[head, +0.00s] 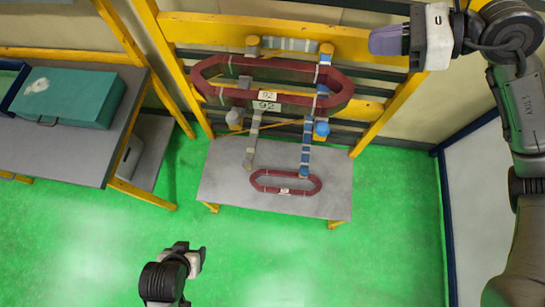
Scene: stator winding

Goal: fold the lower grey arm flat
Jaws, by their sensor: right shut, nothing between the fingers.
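The lower grey arm (254,138) is a slim grey bar with pale bands. It slants down from below the large red coil, and its rounded end hangs over the grey table, left of the small red coil. The lower blue arm (307,148) stretches down to the small coil's right part. My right gripper (376,41) is shut and empty at the upper right, beside the yellow frame and apart from both arms. My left gripper (195,254) is low in the picture, in front of the table and away from the arms. Its finger opening is unclear.
The large red coil (211,85) with "92" labels sits on the yellow frame (190,28). The small red coil (264,188) lies over the grey table (223,178). A teal case (75,96) is on the left bench. The green floor is open in front.

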